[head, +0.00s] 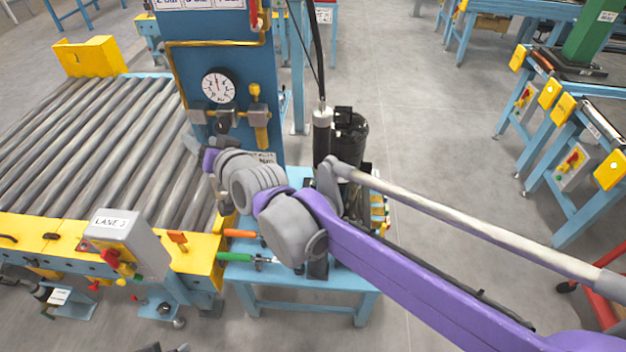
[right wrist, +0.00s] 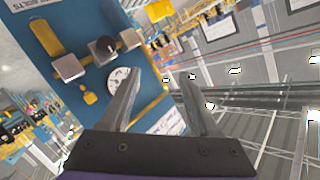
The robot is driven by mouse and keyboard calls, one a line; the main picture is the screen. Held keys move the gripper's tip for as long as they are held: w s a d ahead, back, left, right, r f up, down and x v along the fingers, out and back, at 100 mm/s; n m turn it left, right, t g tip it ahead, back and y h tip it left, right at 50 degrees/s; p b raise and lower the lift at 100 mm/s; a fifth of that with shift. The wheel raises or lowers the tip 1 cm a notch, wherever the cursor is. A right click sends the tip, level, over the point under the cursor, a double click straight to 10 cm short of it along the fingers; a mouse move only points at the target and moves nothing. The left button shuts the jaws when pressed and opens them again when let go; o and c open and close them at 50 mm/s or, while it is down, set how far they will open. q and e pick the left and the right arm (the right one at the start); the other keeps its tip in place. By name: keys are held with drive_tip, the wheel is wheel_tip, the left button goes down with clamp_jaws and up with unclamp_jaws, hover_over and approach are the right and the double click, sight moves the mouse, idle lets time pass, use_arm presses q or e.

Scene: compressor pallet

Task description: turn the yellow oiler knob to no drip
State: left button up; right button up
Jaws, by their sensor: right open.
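The yellow oiler knob (head: 254,89) sits on top of the grey oiler block, on the right of the row of fittings on the blue panel (head: 235,60). A yellow bowl (head: 262,138) hangs below that block. In the right wrist view the panel appears turned over, and the yellow knob (right wrist: 88,96) shows left of the fingers. My right gripper (head: 190,144) is in front of the panel, below and left of the knob and apart from it. Its two fingers (right wrist: 160,76) are spread with nothing between them. My left gripper is not clearly seen.
A round gauge (head: 218,86) is on the panel, left of the knob. A black cylinder (head: 350,137) stands right of the panel. Open floor (head: 430,130) lies farther right.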

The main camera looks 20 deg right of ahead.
drive_tip(key=s+d+f+n+g+h, duration=0.3)
drive_tip(key=s+d+n, duration=0.3)
drive_tip(key=d+n, duration=0.3)
drive_tip(key=s+d+f+n+g+h, duration=0.3)
drive_tip(key=s+d+n+h, duration=0.3)
drive_tip(key=d+n, duration=0.3)
drive_tip(key=s+f+n+p, duration=0.1)
drive_tip(key=n, duration=0.3)
drive_tip(key=shift+d, duration=0.35)
